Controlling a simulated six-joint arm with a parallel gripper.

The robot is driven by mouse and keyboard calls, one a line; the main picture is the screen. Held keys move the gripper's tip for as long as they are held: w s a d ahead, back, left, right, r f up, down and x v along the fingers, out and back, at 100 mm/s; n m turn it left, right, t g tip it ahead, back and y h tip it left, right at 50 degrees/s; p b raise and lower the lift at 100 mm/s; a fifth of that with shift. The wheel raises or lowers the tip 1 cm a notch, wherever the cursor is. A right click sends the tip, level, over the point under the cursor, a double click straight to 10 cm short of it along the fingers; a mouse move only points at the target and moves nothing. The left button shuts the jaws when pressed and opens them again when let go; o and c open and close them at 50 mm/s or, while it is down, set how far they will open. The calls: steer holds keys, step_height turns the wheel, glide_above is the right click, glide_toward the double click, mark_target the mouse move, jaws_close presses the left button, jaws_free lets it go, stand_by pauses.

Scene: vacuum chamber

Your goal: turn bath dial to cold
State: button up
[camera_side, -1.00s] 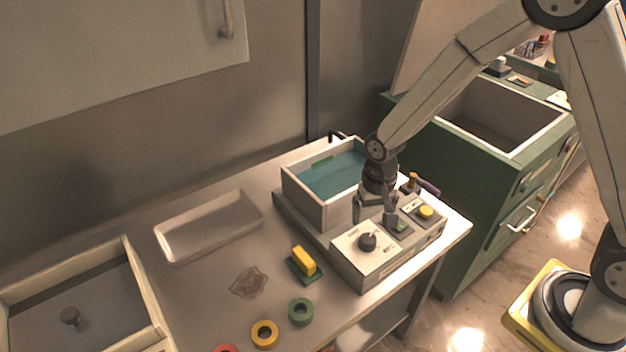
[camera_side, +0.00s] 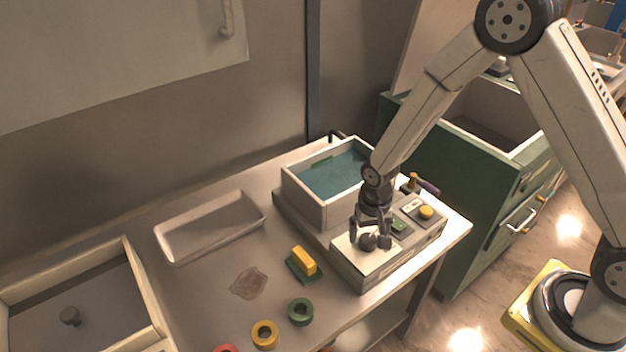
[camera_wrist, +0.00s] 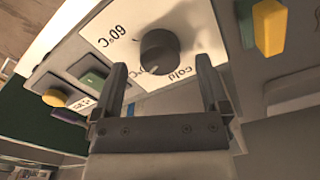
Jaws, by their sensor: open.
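The bath dial (camera_side: 367,242) is a dark round knob on a white plate on the front of the bath unit. In the wrist view the dial (camera_wrist: 159,51) shows with "60°C" printed on one side and "cold" on the other. My gripper (camera_side: 371,240) is open, pointing down at the dial, with its fingers on either side of it. In the wrist view my fingertips (camera_wrist: 161,66) flank the dial's near side with gaps. Whether a finger touches it I cannot tell. The water bath (camera_side: 318,190) is a white box of blue-green water behind the dial.
A yellow block (camera_side: 304,260) lies to the left. An empty tray (camera_side: 208,228) and tape rings (camera_side: 301,312) are farther left.

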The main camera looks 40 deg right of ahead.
steer(key=shift+f, duration=0.95)
steer(key=c, duration=1.3)
